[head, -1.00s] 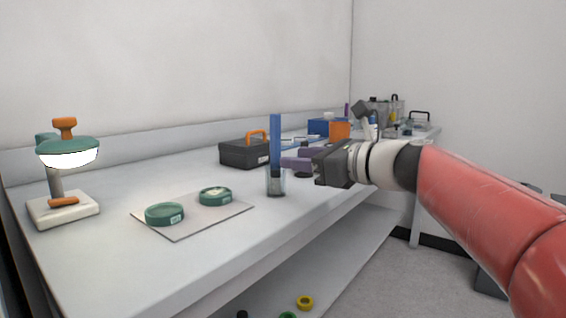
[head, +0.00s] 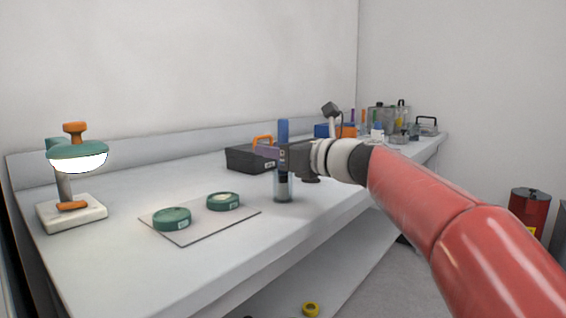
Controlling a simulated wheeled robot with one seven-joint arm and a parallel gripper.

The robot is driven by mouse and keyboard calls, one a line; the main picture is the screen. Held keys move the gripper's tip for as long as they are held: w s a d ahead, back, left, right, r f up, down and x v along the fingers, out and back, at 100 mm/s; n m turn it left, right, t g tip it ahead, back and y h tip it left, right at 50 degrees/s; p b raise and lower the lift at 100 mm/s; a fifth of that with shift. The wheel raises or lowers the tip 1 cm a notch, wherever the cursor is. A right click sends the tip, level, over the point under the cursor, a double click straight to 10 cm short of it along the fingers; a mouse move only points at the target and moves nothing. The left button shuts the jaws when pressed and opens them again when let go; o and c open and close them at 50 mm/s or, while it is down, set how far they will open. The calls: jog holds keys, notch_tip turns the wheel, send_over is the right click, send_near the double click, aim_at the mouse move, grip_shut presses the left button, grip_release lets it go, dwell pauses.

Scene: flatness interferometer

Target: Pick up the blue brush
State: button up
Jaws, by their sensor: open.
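The blue brush (head: 283,131) stands upright in a small clear glass holder (head: 283,192) near the front edge of the bench. Its upper end shows above my gripper, and its lower part shows dimly in the glass.
A black case with an orange handle (head: 243,158) sits behind the brush. Two green round boxes (head: 172,219) lie on a grey mat (head: 185,239) to the left. A lamp (head: 78,155) stands far left. Bottles and containers crowd the bench's far end. A red bin (head: 530,212) stands at right.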

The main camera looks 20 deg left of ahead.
grip_shut()
notch_tip(320, 180, up, 20)
jog(key=p, duration=0.9)
